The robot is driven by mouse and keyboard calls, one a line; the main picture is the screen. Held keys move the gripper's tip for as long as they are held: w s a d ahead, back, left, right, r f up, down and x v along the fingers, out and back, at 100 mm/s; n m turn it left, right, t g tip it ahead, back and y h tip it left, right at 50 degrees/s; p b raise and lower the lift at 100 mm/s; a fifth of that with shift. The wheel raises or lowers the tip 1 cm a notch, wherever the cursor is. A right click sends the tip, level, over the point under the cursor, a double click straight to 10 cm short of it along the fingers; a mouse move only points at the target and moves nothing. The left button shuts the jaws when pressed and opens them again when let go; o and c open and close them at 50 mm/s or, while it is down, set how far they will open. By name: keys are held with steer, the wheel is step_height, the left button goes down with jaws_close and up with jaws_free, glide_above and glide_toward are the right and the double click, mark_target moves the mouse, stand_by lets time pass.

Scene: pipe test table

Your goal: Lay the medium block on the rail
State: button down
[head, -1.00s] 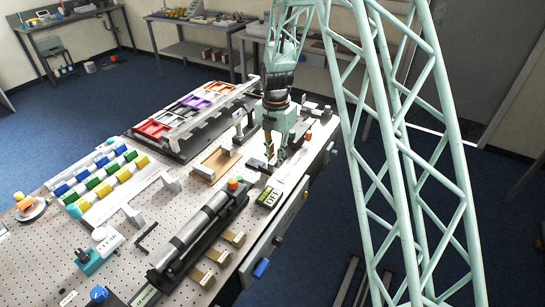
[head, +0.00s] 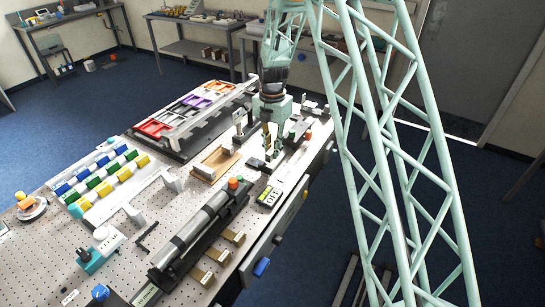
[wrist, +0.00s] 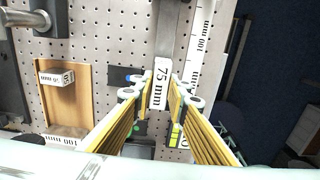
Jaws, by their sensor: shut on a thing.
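My gripper (head: 268,152) is low over the right part of the table in the head view. In the wrist view its yellow-ribbed fingers (wrist: 160,97) are shut on the white block marked 75 mm (wrist: 160,84). A grey metal strip (wrist: 172,35), which looks like the rail, runs up the picture just beyond the block, beside a white scale (wrist: 201,30). I cannot tell whether the block touches the strip. A smaller white block (wrist: 62,78), its label upside down, lies in the wooden tray (wrist: 75,108), and a 100 mm label shows at the tray's lower edge.
The wooden tray (head: 207,171) stands left of my gripper in the head view. A black fixture with grey cylinders (head: 205,232) lies in front, with a small display box (head: 269,197) near the table edge. Coloured bins (head: 155,128) stand behind to the left.

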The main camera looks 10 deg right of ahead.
mark_target(272, 149)
steer(key=shift+f, duration=1.75)
steer(key=shift+f, duration=0.1)
steer(key=c, duration=2.5)
jaws_free()
steer(key=shift+c, duration=0.2)
step_height(272, 149, up, 11)
steer(key=shift+r, duration=0.6)
steer(key=shift+s+r, duration=0.1)
steer(key=shift+r, duration=0.05)
